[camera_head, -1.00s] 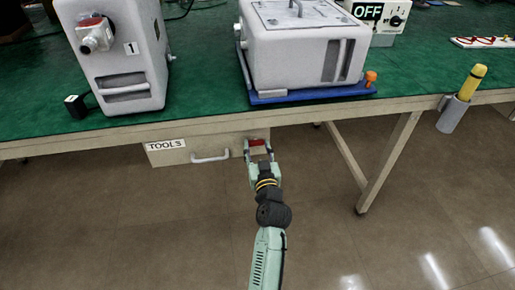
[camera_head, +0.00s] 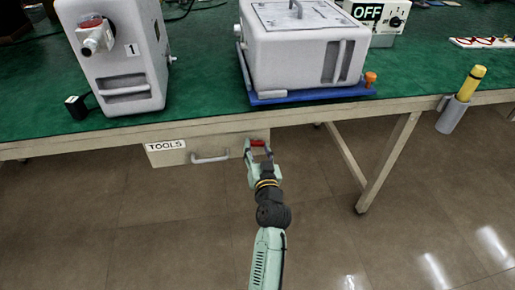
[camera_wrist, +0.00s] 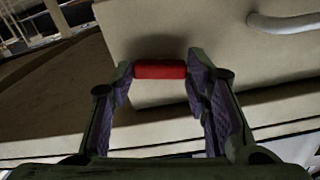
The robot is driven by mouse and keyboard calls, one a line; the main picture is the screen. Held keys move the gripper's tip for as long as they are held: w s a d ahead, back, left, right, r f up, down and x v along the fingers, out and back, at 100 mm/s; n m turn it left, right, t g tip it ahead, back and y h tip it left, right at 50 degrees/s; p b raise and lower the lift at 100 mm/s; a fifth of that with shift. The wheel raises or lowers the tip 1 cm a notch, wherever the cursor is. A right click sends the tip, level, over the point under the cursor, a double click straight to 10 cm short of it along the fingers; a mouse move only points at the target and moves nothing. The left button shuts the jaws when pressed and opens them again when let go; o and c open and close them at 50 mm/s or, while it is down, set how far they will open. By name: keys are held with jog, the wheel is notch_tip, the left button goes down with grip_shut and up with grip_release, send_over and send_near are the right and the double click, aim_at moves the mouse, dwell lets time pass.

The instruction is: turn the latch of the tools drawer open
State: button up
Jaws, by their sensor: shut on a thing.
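The tools drawer (camera_head: 180,155) hangs under the front edge of the table, with a "TOOLS" label (camera_head: 166,145) and a pale bar handle (camera_head: 210,159). The handle also shows at the top right of the wrist view (camera_wrist: 285,22). The red latch (camera_head: 258,142) is at the drawer's right end. In the wrist view the red latch (camera_wrist: 160,69) lies across the picture between the fingertips. My gripper (camera_head: 258,151) is shut on the latch, a finger at each end of it. The latch's mount behind it is hidden.
The green-topped table (camera_head: 210,105) bears a white canister pump marked 1 (camera_head: 125,75) and a larger white unit (camera_head: 300,55) on a blue tray (camera_head: 315,93). A table leg (camera_head: 390,160) stands right of my arm. The floor in front is clear.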

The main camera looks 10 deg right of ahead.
jog(key=m+p, duration=0.1)
jog(key=m, duration=0.2)
jog(key=shift+r+m, duration=0.15)
jog(key=shift+m, duration=0.25)
jog(key=m+p, duration=0.1)
jog(key=m, duration=0.2)
jog(key=shift+m, duration=0.3)
jog(key=m+p, duration=0.2)
jog(key=m, duration=0.1)
jog(key=shift+m, duration=0.3)
jog(key=shift+m+p, duration=0.85)
jog(key=shift+m, duration=1.35)
jog(key=o, duration=1.2)
jog(key=shift+c, duration=0.2)
jog(key=shift+f, duration=0.2)
